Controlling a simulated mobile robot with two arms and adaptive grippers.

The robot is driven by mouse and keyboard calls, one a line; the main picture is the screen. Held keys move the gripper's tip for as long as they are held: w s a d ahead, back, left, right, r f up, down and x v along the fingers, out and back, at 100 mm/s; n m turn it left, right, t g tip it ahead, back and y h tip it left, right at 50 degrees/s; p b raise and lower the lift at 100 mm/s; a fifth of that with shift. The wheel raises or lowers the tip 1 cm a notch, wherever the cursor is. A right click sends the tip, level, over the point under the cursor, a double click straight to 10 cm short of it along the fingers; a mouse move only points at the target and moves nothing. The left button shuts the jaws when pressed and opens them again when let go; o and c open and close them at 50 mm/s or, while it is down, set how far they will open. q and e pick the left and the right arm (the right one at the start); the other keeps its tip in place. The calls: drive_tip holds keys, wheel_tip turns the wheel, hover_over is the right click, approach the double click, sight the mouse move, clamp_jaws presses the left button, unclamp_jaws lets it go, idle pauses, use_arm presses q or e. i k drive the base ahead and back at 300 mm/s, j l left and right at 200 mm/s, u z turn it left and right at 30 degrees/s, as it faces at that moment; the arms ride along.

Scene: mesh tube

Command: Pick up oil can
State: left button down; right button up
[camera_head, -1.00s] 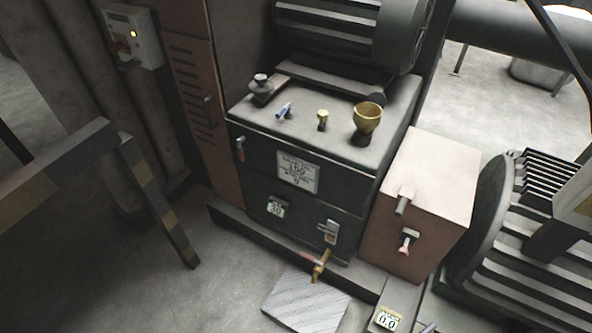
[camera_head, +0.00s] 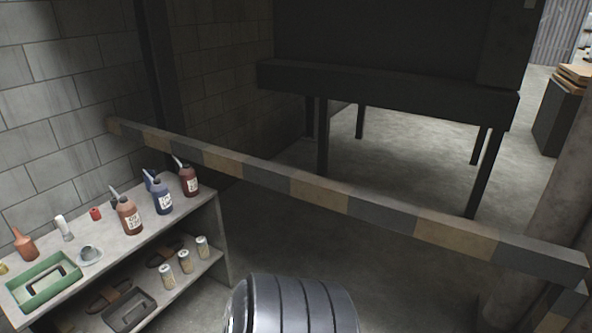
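Three labelled spouted bottles stand upright at the back of a grey shelf unit's top: a brown-red one (camera_head: 129,215), a blue one (camera_head: 161,195) and a dark red one (camera_head: 188,179). A smaller orange-red can with a pointed spout (camera_head: 25,243) stands at the left of the same top. I cannot tell which of these is the oil can. Neither of my grippers is in view.
The shelf top (camera_head: 150,241) also holds a green tray (camera_head: 74,283), a white tube (camera_head: 63,228) and a red cap (camera_head: 95,214). Small canisters (camera_head: 185,261) stand on the lower shelf. A striped barrier rail (camera_head: 318,193) runs behind. A grey ribbed cylinder (camera_head: 295,305) fills the bottom middle.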

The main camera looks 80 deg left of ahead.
sight(162, 199)
drive_tip(key=u, duration=0.85)
drive_tip(key=i+u, duration=0.1)
drive_tip(key=u, duration=0.3)
drive_tip(key=j+u, duration=0.1)
drive_tip(key=u, duration=0.75)
drive_tip(key=i+u, duration=0.1)
drive_tip(key=u, duration=0.35)
drive_tip(key=i+l+u, duration=0.15)
drive_tip(key=u, duration=0.3)
drive_tip(key=i+l+u, duration=0.2)
drive_tip(key=u, duration=0.3)
drive_tip(key=i+l+u, duration=0.1)
drive_tip(key=l+u, duration=0.2)
drive_tip(key=u, duration=0.15)
drive_tip(key=l+u, duration=0.35)
drive_tip(key=u, duration=0.15)
drive_tip(key=i+l+u, duration=0.15)
drive_tip(key=l, duration=0.75)
drive_tip(key=l+u, duration=0.15)
drive_tip(key=l, duration=0.8)
